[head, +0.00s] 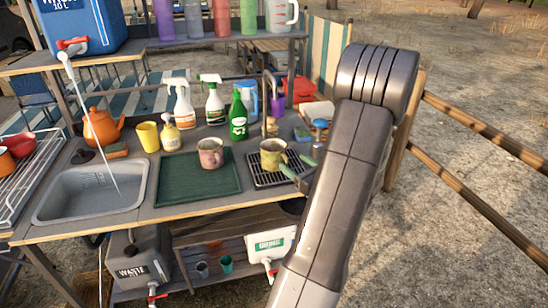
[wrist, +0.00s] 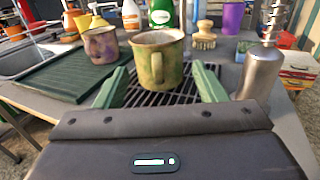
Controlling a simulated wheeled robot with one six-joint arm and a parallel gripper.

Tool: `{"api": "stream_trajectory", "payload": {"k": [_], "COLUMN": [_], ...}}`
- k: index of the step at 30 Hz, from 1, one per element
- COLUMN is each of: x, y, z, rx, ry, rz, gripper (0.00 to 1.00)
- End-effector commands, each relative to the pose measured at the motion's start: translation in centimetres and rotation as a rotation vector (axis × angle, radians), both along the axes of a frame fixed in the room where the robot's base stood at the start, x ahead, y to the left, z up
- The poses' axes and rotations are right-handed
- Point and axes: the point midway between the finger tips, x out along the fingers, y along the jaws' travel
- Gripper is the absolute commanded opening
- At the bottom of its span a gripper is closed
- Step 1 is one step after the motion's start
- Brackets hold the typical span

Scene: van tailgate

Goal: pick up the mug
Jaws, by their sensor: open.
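A yellow-green mug (head: 273,154) stands upright on a black wire rack (head: 290,175) at the right of the counter. A second mug (head: 210,153), pinkish and mottled, stands on the dark green mat (head: 175,187) to the left; the wrist view also shows this mug (wrist: 101,46). My gripper (head: 296,177) is open and empty, low over the rack. In the wrist view its green fingers (wrist: 160,86) spread to the near left and right of the yellow-green mug, which stands just beyond them.
A metal cylinder with a spiral top (wrist: 262,72) stands close right of my gripper. Spray bottles (head: 214,100) and a green bottle (head: 238,115) stand behind the mugs. A sink (head: 62,205) is at the left, and a shelf (head: 160,43) crosses above.

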Motion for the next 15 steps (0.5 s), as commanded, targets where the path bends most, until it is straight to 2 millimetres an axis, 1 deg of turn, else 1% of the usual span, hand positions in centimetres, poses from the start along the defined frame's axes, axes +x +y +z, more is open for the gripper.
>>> {"api": "stream_trajectory", "payload": {"k": [6,9,12,15], "x": [2.0,3.0,3.5,3.6], "y": [2.3,3.0,3.4,3.5], "z": [0.1,0.1,0.0,0.0], "rx": [0.000,0.000,0.000,0.000], "ry": [0.001,0.000,0.000,0.000], "rz": [0.005,0.004,0.002,0.001], "gripper": [0.64,0.64,0.64,0.64]}}
